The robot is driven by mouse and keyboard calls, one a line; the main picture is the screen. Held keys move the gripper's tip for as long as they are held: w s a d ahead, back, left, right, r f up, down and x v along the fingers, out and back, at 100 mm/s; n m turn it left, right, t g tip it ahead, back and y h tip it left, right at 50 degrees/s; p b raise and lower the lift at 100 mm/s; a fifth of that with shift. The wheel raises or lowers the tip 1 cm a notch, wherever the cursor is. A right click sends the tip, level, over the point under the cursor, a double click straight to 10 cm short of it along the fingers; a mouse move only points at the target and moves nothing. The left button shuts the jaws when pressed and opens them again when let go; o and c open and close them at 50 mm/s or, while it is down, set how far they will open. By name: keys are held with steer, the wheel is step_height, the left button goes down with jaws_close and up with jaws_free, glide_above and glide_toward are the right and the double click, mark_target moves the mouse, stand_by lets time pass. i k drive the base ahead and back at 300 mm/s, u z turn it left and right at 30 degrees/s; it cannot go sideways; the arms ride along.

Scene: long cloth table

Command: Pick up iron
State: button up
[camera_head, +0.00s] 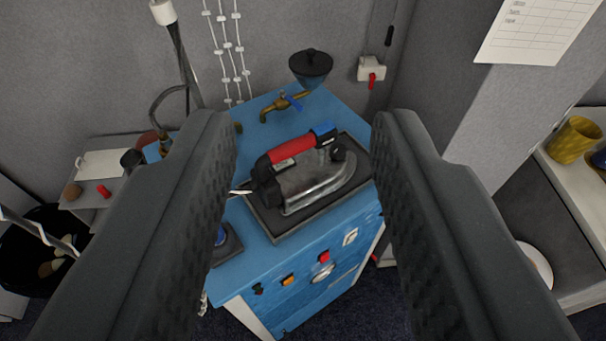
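The iron (313,183) has a grey metal body, a red handle and black and blue parts. It rests on a dark tray (270,230) on top of a blue cabinet (228,272). My gripper (303,135) is open, with one dark finger on each side of the picture. The iron shows between the two fingers, beyond them, and nothing is held. The left finger covers part of the cabinet top.
A brass tap (285,104) and a dark funnel (311,66) stand behind the iron. A small side table (95,195) and a black bin (45,255) are at the left. A shelf with a yellow cup (573,142) is at the right.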

mark_target(290, 177)
steer(key=z, duration=0.55)
steer(key=i, duration=0.65)
steer(key=u, duration=1.25)
